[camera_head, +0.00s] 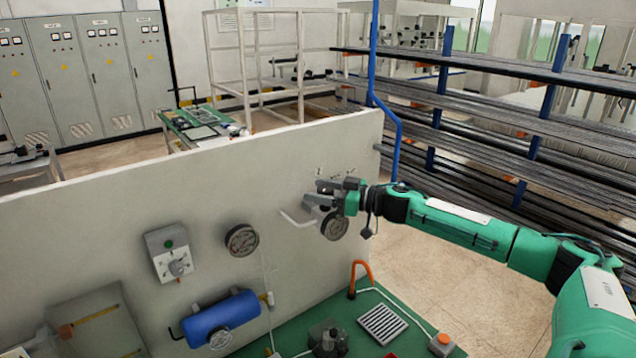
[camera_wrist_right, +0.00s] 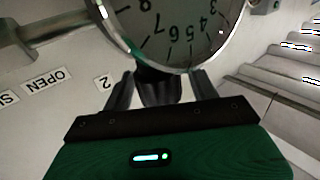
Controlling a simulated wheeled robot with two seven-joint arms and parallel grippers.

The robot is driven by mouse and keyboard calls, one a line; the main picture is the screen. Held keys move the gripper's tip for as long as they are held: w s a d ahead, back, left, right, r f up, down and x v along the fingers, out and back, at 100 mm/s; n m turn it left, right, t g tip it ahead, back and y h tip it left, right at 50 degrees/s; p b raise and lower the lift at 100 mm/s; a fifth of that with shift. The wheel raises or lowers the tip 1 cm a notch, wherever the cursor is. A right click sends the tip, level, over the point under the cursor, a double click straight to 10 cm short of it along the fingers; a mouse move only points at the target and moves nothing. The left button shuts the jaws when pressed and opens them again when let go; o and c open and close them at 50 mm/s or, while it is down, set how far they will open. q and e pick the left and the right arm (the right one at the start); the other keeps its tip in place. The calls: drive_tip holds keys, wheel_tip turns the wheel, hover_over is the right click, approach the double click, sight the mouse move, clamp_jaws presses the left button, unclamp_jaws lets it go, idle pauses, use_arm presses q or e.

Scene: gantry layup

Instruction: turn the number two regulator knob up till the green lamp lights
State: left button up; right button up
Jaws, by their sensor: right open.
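My right gripper (camera_head: 317,193) comes in from the right at the upright grey panel, just above a round gauge (camera_head: 334,226). In the right wrist view its two dark fingers stand apart, one on each side of a black knob (camera_wrist_right: 160,88). Whether they touch the knob is unclear. My left gripper is out of view.
A second gauge (camera_head: 242,240) and a blue tank (camera_head: 222,317) sit farther left. A green bench (camera_head: 300,340) stands below. Racks of bars (camera_head: 480,130) stand behind.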

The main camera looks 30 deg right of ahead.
drive_tip(key=shift+w+a, duration=0.2)
drive_tip(key=shift+w, duration=0.05)
drive_tip(key=c, duration=1)
drive_tip(key=shift+m+t+h, duration=0.3)
